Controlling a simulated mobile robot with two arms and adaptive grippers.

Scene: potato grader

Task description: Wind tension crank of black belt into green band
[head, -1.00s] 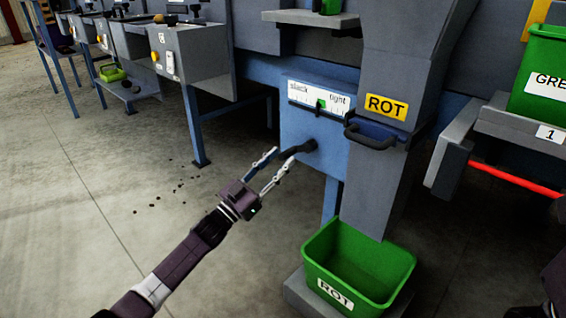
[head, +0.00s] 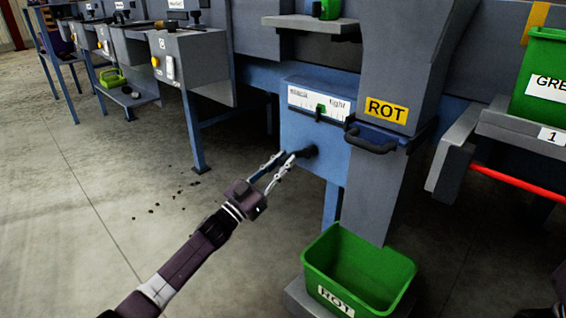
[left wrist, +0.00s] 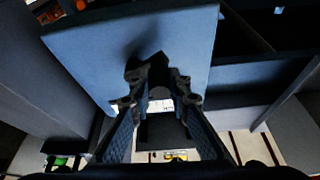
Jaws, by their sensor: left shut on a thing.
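The black tension crank (head: 308,152) sticks out of the front of the blue box (head: 329,140) under the gauge. My left gripper (head: 283,158) is shut on the crank's handle. In the left wrist view the dark crank (left wrist: 150,68) lies between the fingertips of this gripper (left wrist: 159,95), against the blue box face. The white gauge (head: 318,104) reads "slack" at left and "tight" at right. A green patch (head: 320,111) shows near its middle; the pointer is too small to read.
The grey ROT chute with a dark handle (head: 372,146) stands just right of the box. A green ROT bin (head: 390,287) sits below it. A red bar (head: 520,184) is farther right. Open floor (head: 80,200) lies at left, with small dark crumbs.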

